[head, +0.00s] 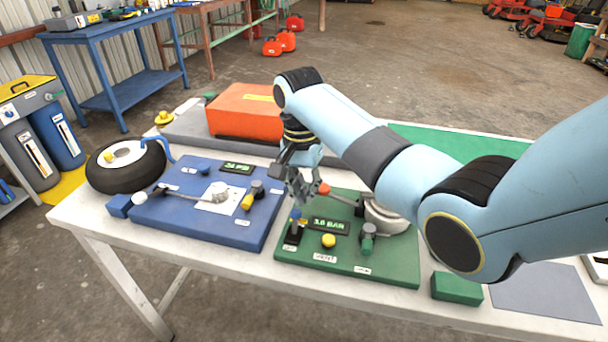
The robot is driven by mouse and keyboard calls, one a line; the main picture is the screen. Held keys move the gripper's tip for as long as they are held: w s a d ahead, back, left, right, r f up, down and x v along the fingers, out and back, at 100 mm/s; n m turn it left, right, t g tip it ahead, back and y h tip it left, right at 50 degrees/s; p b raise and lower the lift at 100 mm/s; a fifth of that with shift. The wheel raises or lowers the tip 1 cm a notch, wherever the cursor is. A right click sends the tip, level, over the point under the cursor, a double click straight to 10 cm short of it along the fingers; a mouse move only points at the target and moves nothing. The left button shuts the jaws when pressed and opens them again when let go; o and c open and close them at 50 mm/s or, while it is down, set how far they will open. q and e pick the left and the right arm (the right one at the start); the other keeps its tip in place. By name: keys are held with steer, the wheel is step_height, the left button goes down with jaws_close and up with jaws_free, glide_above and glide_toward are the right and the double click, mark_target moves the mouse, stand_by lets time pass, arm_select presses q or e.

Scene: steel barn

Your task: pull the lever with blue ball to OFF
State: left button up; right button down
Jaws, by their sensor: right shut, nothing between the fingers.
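A small lever with a blue ball (295,214) stands at the left side of the green panel (398,272), on a black base. Its label is too small to read, so I cannot tell its set position from the lettering. My right gripper (302,196) is shut and empty, pointing down just above and behind the blue ball. I cannot tell whether its fingertips touch the lever. My left gripper is not in view.
Close by on the green panel are a lever with an orange-red ball (324,188), a yellow button (328,240), a display (328,225) and a green-handled valve (368,240). A blue panel (190,230) lies left. An orange box (240,108) stands behind.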

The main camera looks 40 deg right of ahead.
steer(key=shift+s+f, duration=0.1)
steer(key=shift+f, duration=0.55)
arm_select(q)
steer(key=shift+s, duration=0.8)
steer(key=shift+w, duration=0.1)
